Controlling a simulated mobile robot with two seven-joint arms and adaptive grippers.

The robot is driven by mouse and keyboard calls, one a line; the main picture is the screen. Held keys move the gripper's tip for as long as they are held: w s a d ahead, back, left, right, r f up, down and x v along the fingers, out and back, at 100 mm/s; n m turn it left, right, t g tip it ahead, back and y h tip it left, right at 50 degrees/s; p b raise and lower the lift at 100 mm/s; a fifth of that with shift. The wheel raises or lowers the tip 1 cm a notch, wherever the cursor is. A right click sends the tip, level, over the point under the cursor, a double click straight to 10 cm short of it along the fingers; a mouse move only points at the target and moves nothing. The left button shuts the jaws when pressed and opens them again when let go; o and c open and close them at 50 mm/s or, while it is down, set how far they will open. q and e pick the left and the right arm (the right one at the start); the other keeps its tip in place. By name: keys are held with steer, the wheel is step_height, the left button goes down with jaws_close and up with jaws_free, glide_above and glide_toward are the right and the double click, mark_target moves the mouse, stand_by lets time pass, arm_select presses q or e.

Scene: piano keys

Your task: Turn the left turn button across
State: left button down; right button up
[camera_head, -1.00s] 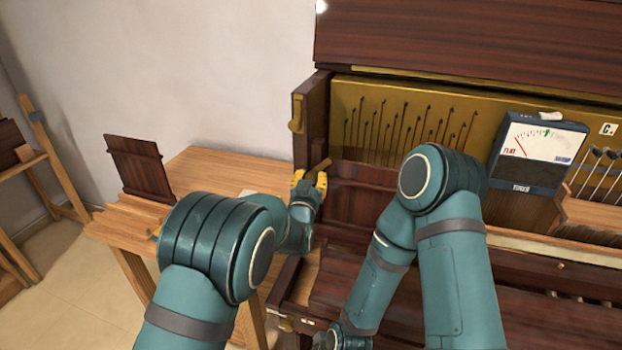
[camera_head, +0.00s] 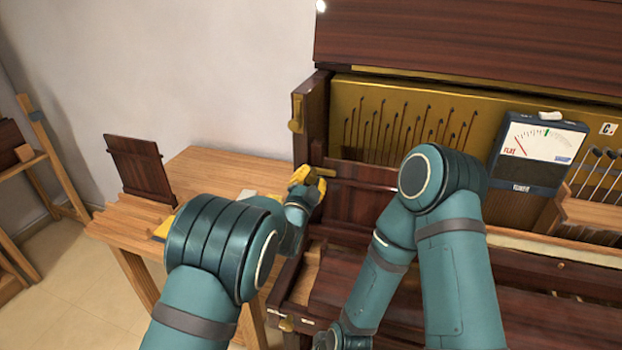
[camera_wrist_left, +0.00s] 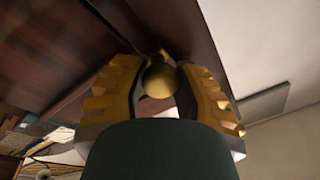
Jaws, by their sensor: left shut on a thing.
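The left turn button (camera_head: 325,172) is a small brass bar at the left edge of a dark wood panel (camera_head: 362,190) on the piano front. It lies about level, its free end pointing right over the panel's upper edge. My left gripper (camera_head: 312,182), with yellow fingers, is at the button's left end. In the left wrist view the fingers close on both sides of a round brass knob (camera_wrist_left: 160,79), part of the button. The rest of the button is mostly hidden there.
A tuner box (camera_head: 538,152) with a dial stands on the right of the piano. A wooden bench (camera_head: 222,170) with a dark slatted panel (camera_head: 138,168) stands at the left. A brass fitting (camera_head: 297,113) is on the piano's left side post. My right forearm crosses before the piano.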

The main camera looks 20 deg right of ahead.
arm_select(q)
steer(key=shift+m, duration=0.4)
steer(key=c, duration=0.6)
jaws_free()
steer(key=shift+c, duration=0.2)
steer(key=v, duration=1.2)
